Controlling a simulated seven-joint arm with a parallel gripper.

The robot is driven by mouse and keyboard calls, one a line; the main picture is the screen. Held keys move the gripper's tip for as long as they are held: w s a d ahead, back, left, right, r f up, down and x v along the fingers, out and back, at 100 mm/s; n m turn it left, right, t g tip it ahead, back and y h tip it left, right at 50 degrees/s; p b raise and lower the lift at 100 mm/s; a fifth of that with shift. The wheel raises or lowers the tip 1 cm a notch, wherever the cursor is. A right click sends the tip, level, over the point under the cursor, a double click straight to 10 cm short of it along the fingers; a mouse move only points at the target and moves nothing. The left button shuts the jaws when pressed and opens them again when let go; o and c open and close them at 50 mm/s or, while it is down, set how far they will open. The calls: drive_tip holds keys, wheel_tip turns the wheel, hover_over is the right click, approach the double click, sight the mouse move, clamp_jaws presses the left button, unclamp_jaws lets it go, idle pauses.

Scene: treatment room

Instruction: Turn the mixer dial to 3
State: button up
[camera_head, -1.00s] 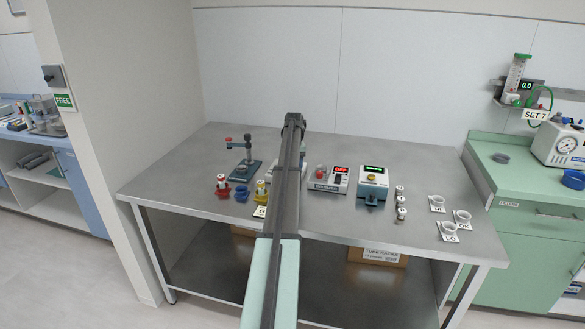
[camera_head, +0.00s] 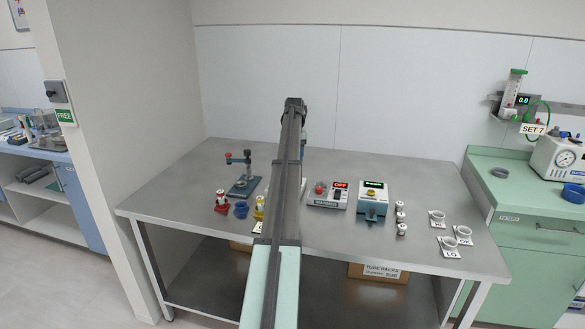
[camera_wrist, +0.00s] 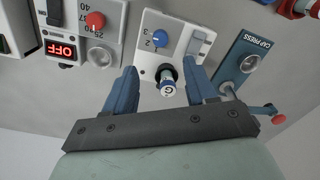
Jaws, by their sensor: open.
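The mixer (camera_wrist: 148,72) shows in the wrist view as a pale box with a blue dial (camera_wrist: 162,39) and printed numbers beside it, 2 and 3 among them. The dial's exact setting is too small to tell. A tube with a white cap marked G (camera_wrist: 168,87) stands in the mixer's round socket, between dial and gripper. My gripper (camera_wrist: 163,80) is open, its two blue fingers apart on either side of the capped tube, with the dial beyond the tips. I cannot tell if the fingers touch anything. In the head view my arm hides the gripper and most of the mixer.
A box with a red button and OFF display (camera_wrist: 90,35) is left of the mixer in the wrist view. The cap press (camera_wrist: 240,62) is close on the right. In the head view, several white-capped tubes (camera_head: 401,219) and cups (camera_head: 449,245) stand on the metal table (camera_head: 350,240).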

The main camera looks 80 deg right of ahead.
drive_tip(key=shift+r, duration=0.9)
